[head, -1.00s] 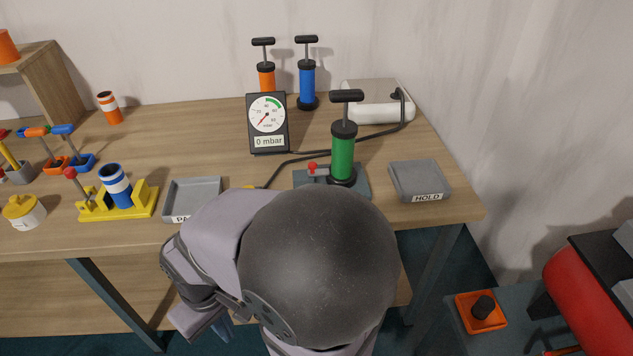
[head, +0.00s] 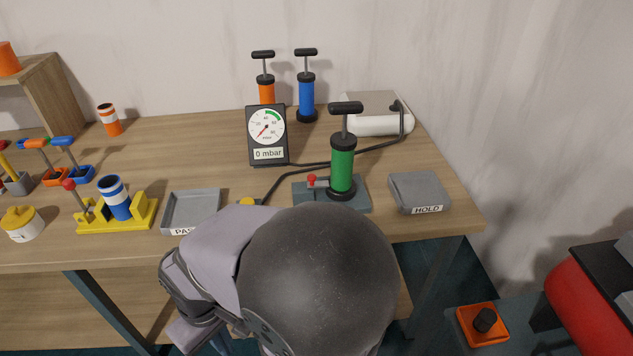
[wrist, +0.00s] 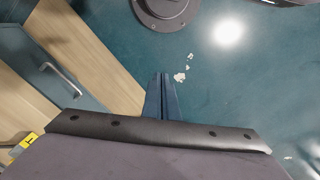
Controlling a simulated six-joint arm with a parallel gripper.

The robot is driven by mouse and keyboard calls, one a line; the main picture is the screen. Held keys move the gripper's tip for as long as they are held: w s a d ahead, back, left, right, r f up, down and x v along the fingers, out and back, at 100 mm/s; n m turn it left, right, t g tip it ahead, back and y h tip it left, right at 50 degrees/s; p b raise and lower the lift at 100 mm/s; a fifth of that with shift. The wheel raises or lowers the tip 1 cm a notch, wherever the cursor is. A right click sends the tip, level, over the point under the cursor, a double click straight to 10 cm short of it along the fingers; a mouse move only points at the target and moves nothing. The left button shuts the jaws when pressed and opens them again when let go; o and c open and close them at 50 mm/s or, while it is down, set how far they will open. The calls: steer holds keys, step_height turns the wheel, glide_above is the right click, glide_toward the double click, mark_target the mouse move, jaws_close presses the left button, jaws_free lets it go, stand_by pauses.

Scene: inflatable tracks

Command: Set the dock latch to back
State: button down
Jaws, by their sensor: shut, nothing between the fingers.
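A green pump (head: 342,164) with a black T-handle stands upright on a grey dock plate (head: 362,202) at the bench's front right. A short lever with a red knob (head: 311,180) sits at the plate's left; it points left, and I cannot tell its exact setting. A second red-knobbed lever (head: 69,185) rises from a yellow cradle (head: 90,224) holding a blue-and-white cylinder (head: 116,200). My gripper (wrist: 163,78) is shut and empty, pointing at the floor in the wrist view, away from both levers. My arm hides it in the head view.
A gauge (head: 267,136) reading 0 mbar stands behind, with a hose to a white box (head: 375,103). Grey trays, PA... (head: 166,222) and HOLD (head: 420,181), flank the dock. A yellow item beside the dock is partly hidden by my arm. A red cylinder (head: 600,300) lies at right.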

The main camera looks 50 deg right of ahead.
steer(key=w+d+m+t+y+b, duration=0.2)
steer(key=w+d+m+t, duration=0.15)
steer(key=d, duration=0.35)
steer(key=w+d+r+m+t+y+b, duration=0.1)
steer(key=w+d+m+t+y+b, duration=0.15)
steer(key=d+m, duration=0.35)
steer(key=w+d+m+t+y+b, duration=0.1)
steer(key=w+d+m+t+y, duration=0.2)
steer(key=d, duration=0.5)
steer(key=d+r+m+t+h, duration=0.1)
steer(key=d, duration=0.3)
steer(key=s+d+r+m+t+h+b, duration=0.1)
steer(key=d+t+h, duration=0.1)
steer(key=d, duration=0.2)
steer(key=s+d+m+t+h, duration=0.1)
steer(key=d+h, duration=0.1)
steer(key=d, duration=0.2)
steer(key=shift+r+m+t, duration=0.25)
steer(key=shift+r+t, duration=0.15)
steer(key=s+d+r+m+t+h+b, duration=0.1)
steer(key=s+d+h, duration=0.4)
steer(key=d, duration=0.5)
steer(key=s+r+m+t, duration=0.1)
steer(key=s, duration=0.1)
steer(key=shift+s+d+r+t, duration=0.3)
steer(key=shift+s+d+r, duration=0.1)
steer(key=shift+w, duration=0.1)
